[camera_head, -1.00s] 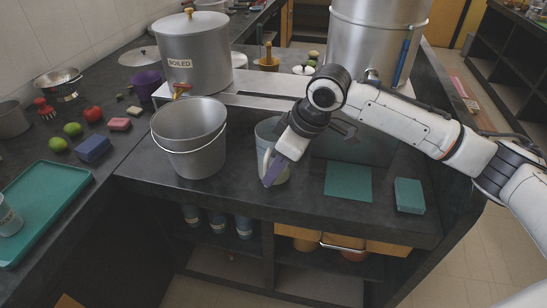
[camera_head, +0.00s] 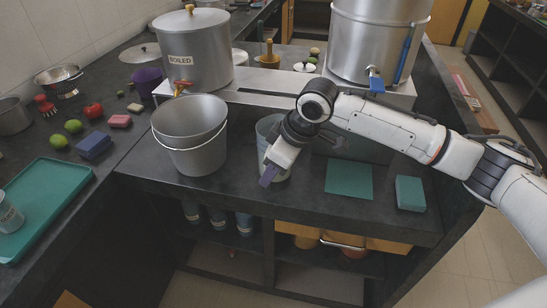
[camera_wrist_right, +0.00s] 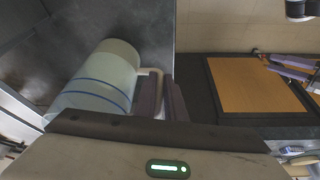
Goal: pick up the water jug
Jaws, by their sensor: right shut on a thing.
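The water jug (camera_head: 263,136) is a pale grey cylinder standing on the dark counter, right of the steel pail, partly hidden behind my right gripper. In the right wrist view the jug (camera_wrist_right: 103,80) shows blue bands and a pale handle (camera_wrist_right: 155,78). My right gripper (camera_head: 268,177) is shut on the jug's handle, with its purple fingers (camera_wrist_right: 165,98) on either side of it. I see no gap between the jug's base and the counter. What looks like my left gripper (camera_wrist_right: 290,66) shows small at the right of the wrist view; its opening is unclear.
A steel pail (camera_head: 190,150) stands close left of the jug. A teal mat (camera_head: 348,180) and a teal block (camera_head: 409,193) lie to the right. Behind are a raised steel shelf (camera_head: 270,103), a "BOILED" canister (camera_head: 205,50) and a larger canister (camera_head: 375,45). The counter's front edge is near.

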